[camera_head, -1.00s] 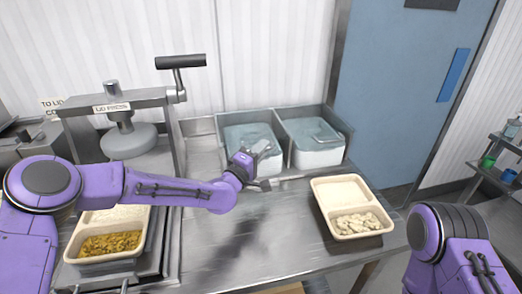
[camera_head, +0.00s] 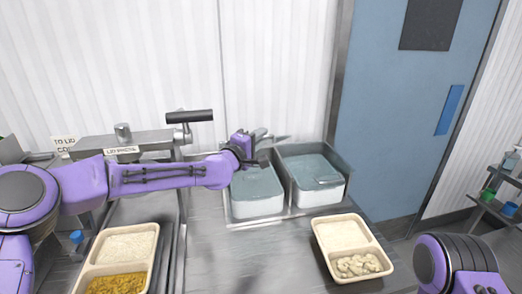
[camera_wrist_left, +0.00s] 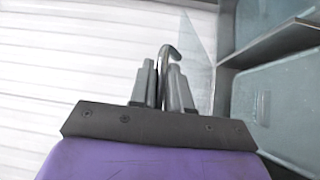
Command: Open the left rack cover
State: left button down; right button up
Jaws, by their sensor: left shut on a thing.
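The left rack (camera_head: 258,207) is the left of two metal-rimmed bins with pale lower fronts at the back of the counter. My left gripper (camera_head: 260,138) is over its back edge. In the left wrist view the gripper's fingers (camera_wrist_left: 163,88) are shut on a bent metal handle (camera_wrist_left: 170,50). A thin translucent pane (camera_wrist_left: 200,42) beside the handle looks like the left rack cover, seen nearly edge-on and raised. No handle shows on the left rack's front. My right gripper is out of view.
The right rack (camera_head: 318,190) has a handle at its front. A two-part food tray (camera_head: 328,250) stands at the right of the counter, another tray (camera_head: 98,262) at the left. A lid press (camera_head: 125,150) stands behind my left arm. The middle counter is clear.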

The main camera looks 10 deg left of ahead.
pick_arm(q)
jog(key=shift+w+a+r, duration=0.1)
jog(key=shift+w+r, duration=0.15)
jog(key=shift+r, duration=0.15)
